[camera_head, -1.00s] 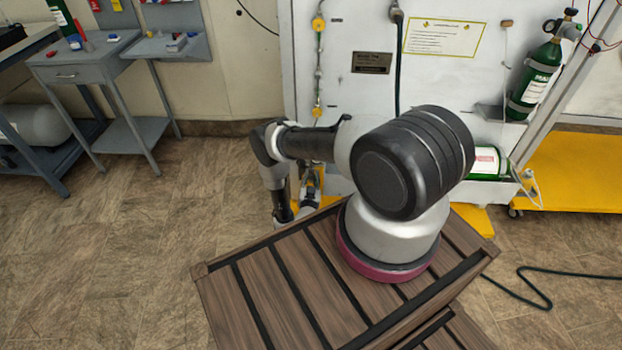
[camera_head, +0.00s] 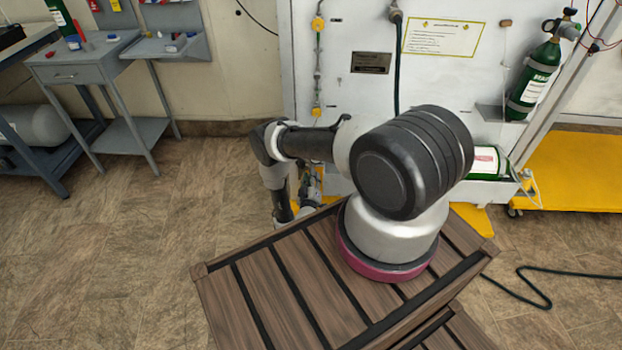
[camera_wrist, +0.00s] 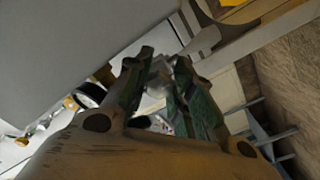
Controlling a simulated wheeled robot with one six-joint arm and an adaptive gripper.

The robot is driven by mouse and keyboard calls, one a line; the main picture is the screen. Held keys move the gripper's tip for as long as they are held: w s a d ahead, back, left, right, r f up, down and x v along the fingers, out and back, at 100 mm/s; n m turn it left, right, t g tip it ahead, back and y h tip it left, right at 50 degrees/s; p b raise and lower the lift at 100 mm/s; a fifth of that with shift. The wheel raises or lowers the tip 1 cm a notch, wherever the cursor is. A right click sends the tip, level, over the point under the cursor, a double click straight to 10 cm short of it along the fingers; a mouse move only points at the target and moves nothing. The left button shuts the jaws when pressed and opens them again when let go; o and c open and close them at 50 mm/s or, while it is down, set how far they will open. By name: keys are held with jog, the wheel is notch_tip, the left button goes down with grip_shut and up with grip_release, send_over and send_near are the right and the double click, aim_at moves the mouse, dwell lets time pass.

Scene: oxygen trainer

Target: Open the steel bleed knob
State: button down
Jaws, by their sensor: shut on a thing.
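My gripper (camera_wrist: 162,62) shows in the wrist view with its two dark green fingers closed around a small pale grey metallic piece, the steel bleed knob (camera_wrist: 157,83). The fingers and the dim light hide most of the knob, so how far it is turned cannot be told. In the head view my gripper is low at the front of the white panel (camera_head: 445,90), partly hidden behind my own arm. The knob cannot be made out in that view.
A dark round gauge (camera_wrist: 90,94) and brass fittings are left of the fingers in the wrist view. A green cylinder (camera_head: 541,72) is strapped at the panel's right. A grey workbench (camera_head: 85,68) stands at left. The floor (camera_head: 150,240) between is clear.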

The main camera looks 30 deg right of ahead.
jog(key=shift+f+n, duration=0.1)
jog(key=shift+n, duration=0.5)
jog(key=c, duration=1.2)
grip_release()
jog(key=shift+s+a, duration=0.1)
jog(key=v, duration=1.1)
jog(key=shift+s+a, duration=0.25)
jog(key=shift+s, duration=0.05)
